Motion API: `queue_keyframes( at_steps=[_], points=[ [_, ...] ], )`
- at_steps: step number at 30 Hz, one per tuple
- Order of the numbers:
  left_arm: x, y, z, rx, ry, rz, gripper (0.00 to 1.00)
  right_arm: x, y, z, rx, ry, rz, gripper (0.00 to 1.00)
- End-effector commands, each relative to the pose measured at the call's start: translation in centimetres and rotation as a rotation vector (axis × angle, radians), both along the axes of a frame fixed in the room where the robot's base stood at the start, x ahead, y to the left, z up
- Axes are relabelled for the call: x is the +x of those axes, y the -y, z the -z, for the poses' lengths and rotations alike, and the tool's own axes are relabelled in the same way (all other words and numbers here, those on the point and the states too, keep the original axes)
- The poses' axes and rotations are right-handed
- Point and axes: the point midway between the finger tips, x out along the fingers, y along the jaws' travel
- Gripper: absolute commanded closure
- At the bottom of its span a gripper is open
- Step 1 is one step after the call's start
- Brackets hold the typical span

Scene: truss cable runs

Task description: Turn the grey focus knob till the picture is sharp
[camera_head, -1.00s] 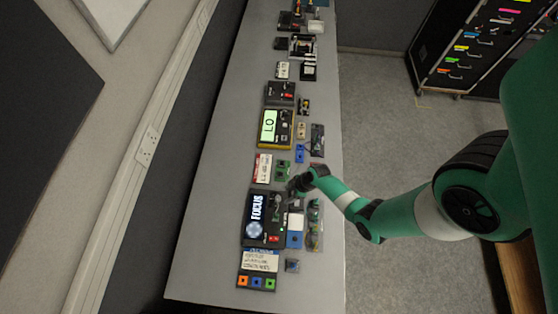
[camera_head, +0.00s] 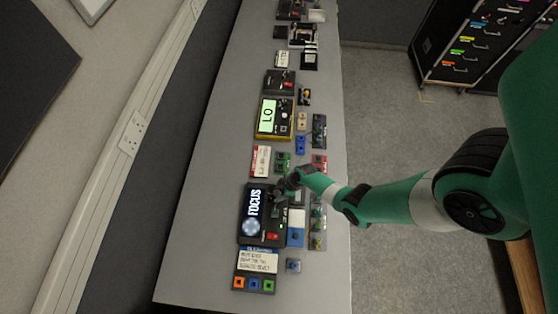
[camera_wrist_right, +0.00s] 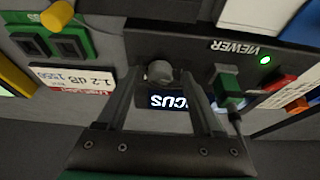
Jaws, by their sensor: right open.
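The black viewer box (camera_head: 272,237) lies on the long grey bench. Its lit screen (camera_head: 252,212) reads FOCUS above a pale round pattern; whether the pattern is sharp is too small to tell. In the right wrist view the grey focus knob (camera_wrist_right: 159,71) stands out from the box, labelled VIEWER. My right gripper (camera_head: 281,190) is at the box's upper right edge. In the wrist view its open fingers (camera_wrist_right: 161,77) lie either side of the knob; I cannot tell whether they touch it. The knob is hidden in the head view. My left gripper is not in view.
Close by the knob are a green plug with a cable (camera_wrist_right: 229,84) and a red switch (camera_wrist_right: 279,84). A labelled card block (camera_head: 257,262) with coloured sockets is below the box. A yellow-edged LO meter (camera_head: 272,118) is above. Small modules crowd the bench's right side.

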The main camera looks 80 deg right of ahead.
Motion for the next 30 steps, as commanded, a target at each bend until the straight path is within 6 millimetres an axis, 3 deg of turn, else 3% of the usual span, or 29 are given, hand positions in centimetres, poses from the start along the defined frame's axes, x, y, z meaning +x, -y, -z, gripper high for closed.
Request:
queue_keyframes(
  at_steps=[7,19,30],
  points=[
    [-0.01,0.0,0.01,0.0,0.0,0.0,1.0,0.08,0.02,0.03,-0.001,0.001,0.0,0.32],
    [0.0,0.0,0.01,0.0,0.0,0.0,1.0,0.06,0.01,0.04,-0.001,0.0,0.0,1.0],
    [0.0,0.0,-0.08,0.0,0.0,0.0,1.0,0.03,-0.04,0.03,-0.001,0.0,0.026,1.0]
  ],
)
